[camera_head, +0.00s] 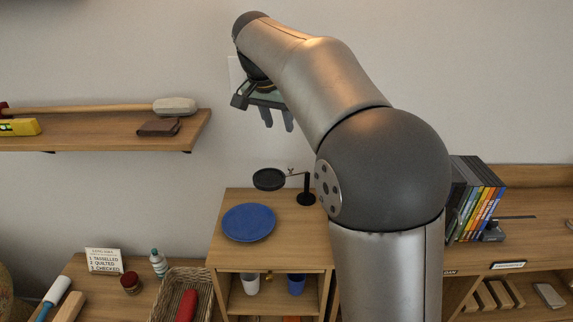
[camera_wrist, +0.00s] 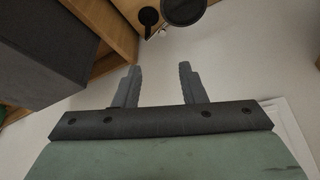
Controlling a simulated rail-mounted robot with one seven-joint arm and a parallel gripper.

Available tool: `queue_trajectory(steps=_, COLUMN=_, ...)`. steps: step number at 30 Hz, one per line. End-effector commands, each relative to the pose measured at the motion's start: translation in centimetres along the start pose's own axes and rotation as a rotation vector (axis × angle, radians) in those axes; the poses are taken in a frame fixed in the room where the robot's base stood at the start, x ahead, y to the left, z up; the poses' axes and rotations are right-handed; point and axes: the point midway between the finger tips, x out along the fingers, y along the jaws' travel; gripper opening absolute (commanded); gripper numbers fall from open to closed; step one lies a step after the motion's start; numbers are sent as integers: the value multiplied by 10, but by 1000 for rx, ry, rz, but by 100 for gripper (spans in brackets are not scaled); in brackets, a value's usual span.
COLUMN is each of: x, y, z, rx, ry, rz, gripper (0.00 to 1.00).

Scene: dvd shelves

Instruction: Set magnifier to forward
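The magnifier (camera_head: 268,179) stands on top of the wooden cabinet in the head view. It has a dark round lens head at the left, a thin jointed arm, and a black post with a round base at the right. In the wrist view its dark round head (camera_wrist: 183,9) shows at the top edge, partly cut off, with the base to its left. My gripper (camera_head: 278,120) is above the magnifier near the wall, fingers pointing down. In the wrist view the gripper's two fingers (camera_wrist: 159,70) are apart with nothing between them.
A blue plate (camera_head: 248,222) lies on the cabinet in front of the magnifier. A row of DVD cases (camera_head: 470,200) stands at the right, partly behind my arm. A wall shelf (camera_head: 100,134) holds a mallet and small items. A wicker basket (camera_head: 160,300) is lower left.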

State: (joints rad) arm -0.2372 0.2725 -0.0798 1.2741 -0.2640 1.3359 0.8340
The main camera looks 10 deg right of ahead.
Motion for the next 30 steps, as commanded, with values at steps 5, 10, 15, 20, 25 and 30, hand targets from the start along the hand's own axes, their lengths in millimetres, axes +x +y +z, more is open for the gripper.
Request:
queue_trajectory(steps=5, x=13, y=-4, z=-4, rx=17, ry=8, rz=3, gripper=37)
queue_trajectory(steps=10, x=45, y=-3, z=-4, rx=16, ry=5, rz=5, gripper=37)
queue_trajectory(steps=15, x=82, y=-3, z=-4, rx=14, ry=5, rz=4, gripper=37)
queue_trajectory(steps=20, x=117, y=-3, z=-5, rx=14, ry=5, rz=4, gripper=37)
queue_trajectory(steps=25, x=148, y=-3, z=-5, rx=13, ry=6, rz=3, gripper=37)
queue_trajectory(steps=30, x=166, y=-3, z=-5, rx=14, ry=7, rz=1, gripper=37)
